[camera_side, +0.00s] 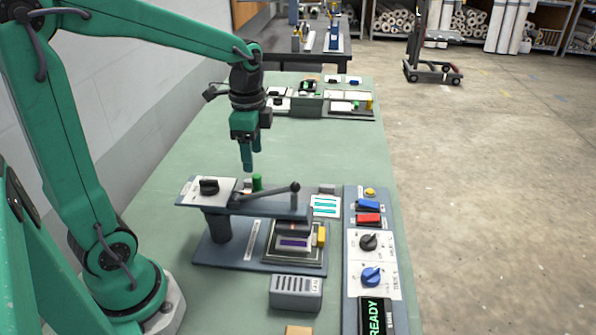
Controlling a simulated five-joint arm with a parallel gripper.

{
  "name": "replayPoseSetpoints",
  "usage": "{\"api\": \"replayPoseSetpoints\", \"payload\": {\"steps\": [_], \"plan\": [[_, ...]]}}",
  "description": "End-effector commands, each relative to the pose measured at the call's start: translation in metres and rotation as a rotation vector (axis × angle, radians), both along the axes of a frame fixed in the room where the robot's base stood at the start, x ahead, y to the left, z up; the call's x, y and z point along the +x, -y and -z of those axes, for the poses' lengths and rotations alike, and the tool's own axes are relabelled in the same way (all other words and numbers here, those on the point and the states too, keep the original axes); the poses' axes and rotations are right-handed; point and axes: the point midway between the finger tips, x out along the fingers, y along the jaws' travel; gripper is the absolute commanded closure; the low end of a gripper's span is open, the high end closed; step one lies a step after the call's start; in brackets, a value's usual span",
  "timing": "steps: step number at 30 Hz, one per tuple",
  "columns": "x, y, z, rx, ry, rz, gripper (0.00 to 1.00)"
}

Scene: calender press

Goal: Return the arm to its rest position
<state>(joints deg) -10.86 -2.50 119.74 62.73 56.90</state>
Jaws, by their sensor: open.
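My gripper (247,158) hangs from my green arm, pointing down over the green bench. It is left of the middle of the picture, above and behind the press (225,200). The jaws are open, and I see nothing held between them. Just below the fingertips stands a small green cylinder (257,183), at the back of the press. The gap between the fingertips and that cylinder is hard to judge from this side view.
The press has a lever (270,194) with a dark knob. A control panel (372,262) with knobs, blue and red switches and a "READY" display stands right of it. A grey slotted box (296,292) sits in front. The bench (330,144) is clear beyond the press, up to more fixtures (310,100).

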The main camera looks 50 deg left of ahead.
Motion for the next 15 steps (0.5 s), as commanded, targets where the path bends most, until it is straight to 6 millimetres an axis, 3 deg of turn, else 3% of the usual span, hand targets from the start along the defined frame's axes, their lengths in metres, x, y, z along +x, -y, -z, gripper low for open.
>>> {"api": "replayPoseSetpoints", "payload": {"steps": [15], "plan": [[-0.0067,0.0059,-0.0076,0.006,0.035,-0.052,0.42]]}}
